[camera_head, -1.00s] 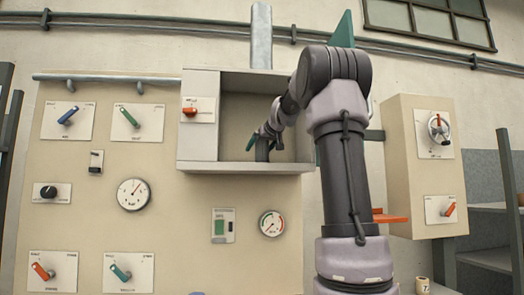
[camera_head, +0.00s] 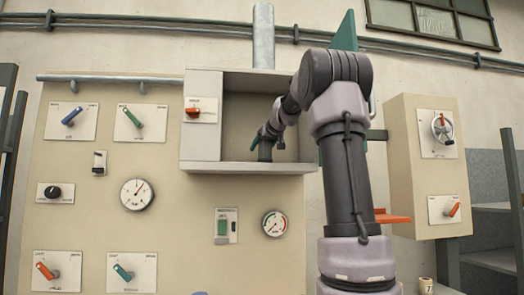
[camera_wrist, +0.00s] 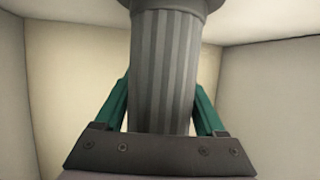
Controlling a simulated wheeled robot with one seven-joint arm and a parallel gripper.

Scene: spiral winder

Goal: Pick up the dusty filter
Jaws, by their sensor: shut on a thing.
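The dusty filter (camera_wrist: 163,75) is a grey, ribbed cylinder with a wider grey cap at its top. In the wrist view it stands upright between the green fingers of my gripper (camera_wrist: 163,100), one finger on each side. My gripper is shut on it. In the head view my gripper (camera_head: 265,148) is inside the open cabinet box (camera_head: 243,168), low in its opening. The filter's dark lower part seems to show there, but it is too small to tell clearly. The cabinet's pale inner walls surround the filter in the wrist view.
The cabinet has side walls, a roof and a bottom ledge close around my gripper. Left of it is a panel (camera_head: 90,215) with several levers and gauges. A vertical pipe (camera_head: 263,35) rises above the cabinet.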

